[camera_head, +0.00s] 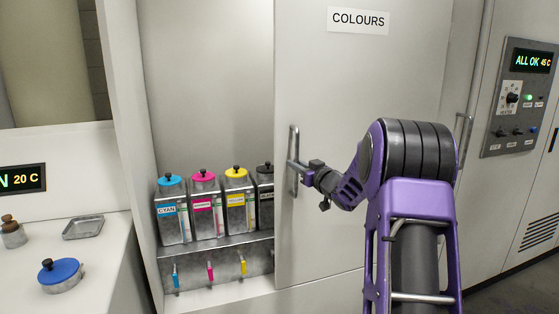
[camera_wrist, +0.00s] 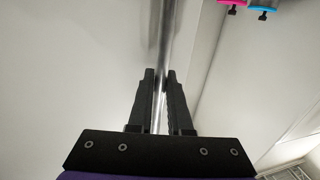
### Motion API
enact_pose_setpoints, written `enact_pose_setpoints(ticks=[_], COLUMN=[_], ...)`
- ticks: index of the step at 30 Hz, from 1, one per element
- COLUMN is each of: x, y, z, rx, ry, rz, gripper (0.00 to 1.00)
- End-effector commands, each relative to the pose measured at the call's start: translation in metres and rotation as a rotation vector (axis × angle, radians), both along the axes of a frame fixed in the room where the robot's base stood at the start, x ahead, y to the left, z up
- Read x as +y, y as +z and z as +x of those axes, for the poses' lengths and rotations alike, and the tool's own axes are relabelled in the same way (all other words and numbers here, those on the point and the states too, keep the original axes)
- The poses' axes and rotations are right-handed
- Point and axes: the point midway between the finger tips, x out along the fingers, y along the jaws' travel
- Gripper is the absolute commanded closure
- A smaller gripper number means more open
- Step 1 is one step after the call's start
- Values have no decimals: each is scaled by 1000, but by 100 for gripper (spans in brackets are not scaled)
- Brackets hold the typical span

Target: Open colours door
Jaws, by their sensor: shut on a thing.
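The colours door (camera_head: 355,90) is a pale grey panel labelled COLOURS, standing partly across the cabinet, whose left part is open. Its upright metal bar handle (camera_head: 294,150) is near the door's left edge. My gripper (camera_head: 298,163) is shut on this handle. In the wrist view the two dark fingers of my gripper (camera_wrist: 160,92) lie on either side of the shiny handle bar (camera_wrist: 166,35). Inside the cabinet stand the cyan tank (camera_head: 172,212), magenta tank (camera_head: 205,207), yellow tank (camera_head: 238,202) and a black-lidded tank (camera_head: 265,188) partly hidden by the door.
A white counter (camera_head: 110,245) at the left holds a blue-lidded jar (camera_head: 60,275), a small metal tray (camera_head: 83,227) and a weight-like object (camera_head: 12,232). A control panel (camera_head: 522,97) reading ALL OK is on the right. Small coloured taps (camera_head: 210,270) hang below the tank shelf.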

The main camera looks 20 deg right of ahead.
Motion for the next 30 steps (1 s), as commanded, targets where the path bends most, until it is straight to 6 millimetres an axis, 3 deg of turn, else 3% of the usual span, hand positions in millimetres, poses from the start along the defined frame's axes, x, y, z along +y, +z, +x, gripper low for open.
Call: enact_pose_setpoints(ticks=[1, 3, 12, 18, 28, 29, 30], x=[-23, -41, -87, -97, -97, -97, -96], y=[5, 5, 1, 0, 0, 0, 0], z=[-1, -1, -1, -1, 0, 0, 0], rx=[4, 3, 2, 1, 1, 1, 1], ry=[-17, -15, -8, -7, -5, -5, -5], rz=[-1, -1, 1, -1, 0, 0, 0], gripper=[100, 100, 100, 100, 100, 81, 74])
